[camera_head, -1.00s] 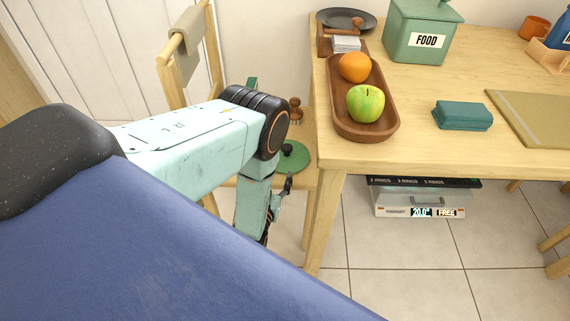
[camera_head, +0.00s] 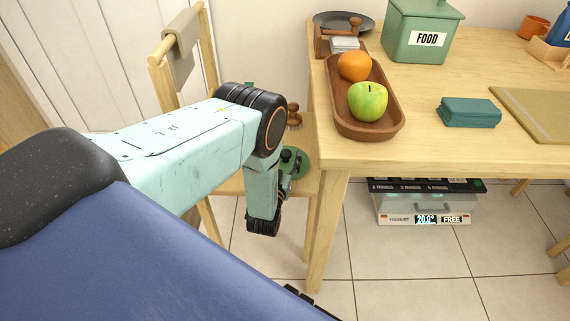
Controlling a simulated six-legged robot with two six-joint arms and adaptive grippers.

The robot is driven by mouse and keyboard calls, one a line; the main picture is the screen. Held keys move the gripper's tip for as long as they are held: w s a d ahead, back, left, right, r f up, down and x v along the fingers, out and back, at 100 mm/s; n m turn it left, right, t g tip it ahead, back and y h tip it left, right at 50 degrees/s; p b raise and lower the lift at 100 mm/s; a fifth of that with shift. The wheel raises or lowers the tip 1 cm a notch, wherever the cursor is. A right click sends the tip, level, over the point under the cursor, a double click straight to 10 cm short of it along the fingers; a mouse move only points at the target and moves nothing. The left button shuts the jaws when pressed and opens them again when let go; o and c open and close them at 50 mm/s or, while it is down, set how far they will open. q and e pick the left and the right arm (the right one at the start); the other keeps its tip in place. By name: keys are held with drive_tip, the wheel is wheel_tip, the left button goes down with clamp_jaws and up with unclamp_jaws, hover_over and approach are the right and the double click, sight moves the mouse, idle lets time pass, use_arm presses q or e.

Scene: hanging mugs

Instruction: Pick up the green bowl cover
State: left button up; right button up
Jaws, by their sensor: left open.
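The green bowl cover (camera_head: 301,165) is a flat round green disc with a dark knob. It lies on the light wooden chair seat, left of the table, and my left arm hides part of it. My left gripper (camera_head: 293,168) is at the cover, past the wrist of my bent left arm, and its fingers overlap the cover near the knob in this view. It is open and small in the picture. I cannot tell whether the fingers touch the knob. My right gripper is not in view.
The wooden table (camera_head: 430,160) stands close on the right, its front leg beside the chair. A wooden tray (camera_head: 372,130) holds an orange and a green apple. A brush (camera_head: 294,115) stands behind the cover. The chair back (camera_head: 160,85) carries a beige cloth (camera_head: 182,50).

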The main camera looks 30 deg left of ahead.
use_arm(q)
drive_tip(key=shift+d+r, duration=0.1)
drive_tip(key=shift+r, duration=0.05)
drive_tip(key=shift+c, duration=0.2)
drive_tip(key=c, duration=0.4)
clamp_jaws()
